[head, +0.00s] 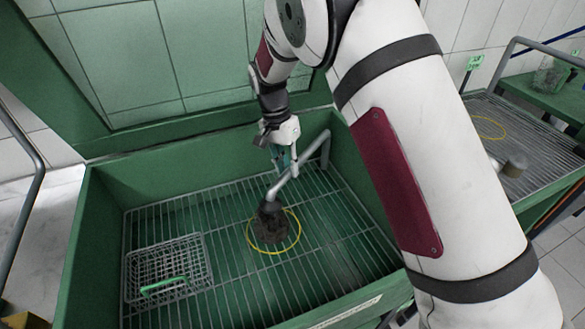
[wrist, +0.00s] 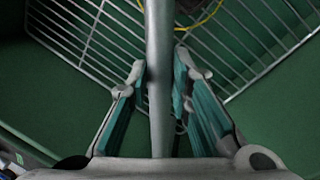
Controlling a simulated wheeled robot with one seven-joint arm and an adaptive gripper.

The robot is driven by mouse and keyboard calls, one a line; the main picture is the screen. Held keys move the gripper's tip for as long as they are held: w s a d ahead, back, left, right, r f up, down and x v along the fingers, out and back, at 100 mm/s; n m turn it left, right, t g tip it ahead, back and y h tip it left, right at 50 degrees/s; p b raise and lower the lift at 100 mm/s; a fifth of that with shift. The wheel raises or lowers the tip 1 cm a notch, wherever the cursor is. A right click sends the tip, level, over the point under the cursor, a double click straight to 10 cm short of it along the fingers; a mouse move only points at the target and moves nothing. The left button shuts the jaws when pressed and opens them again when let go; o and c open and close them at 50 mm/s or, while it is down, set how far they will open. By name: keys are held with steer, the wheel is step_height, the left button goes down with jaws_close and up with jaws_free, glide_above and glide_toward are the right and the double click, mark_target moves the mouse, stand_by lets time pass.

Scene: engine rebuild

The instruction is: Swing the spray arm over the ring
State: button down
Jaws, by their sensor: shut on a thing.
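The spray arm (head: 300,174) is a grey bent pipe rising from the back right of the green wash basin and reaching left and forward. Its dark nozzle end (head: 267,207) appears above a dark brown part on the grate. The yellow ring (head: 297,238) lies around that part; its far edge is partly covered by the nozzle. My gripper (head: 283,163) is shut on the spray arm's pipe. In the wrist view the pipe (wrist: 160,60) runs between the teal-padded fingers of my gripper (wrist: 160,82), and a bit of the yellow ring (wrist: 205,20) shows at the top.
A second rack with another yellow ring (head: 490,121) stands at right.

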steer(key=shift+w+a, duration=0.1)
steer(key=shift+a, duration=0.1)
steer(key=c, duration=1.4)
jaws_free()
steer(key=shift+c, duration=0.2)
steer(key=shift+d, duration=0.1)
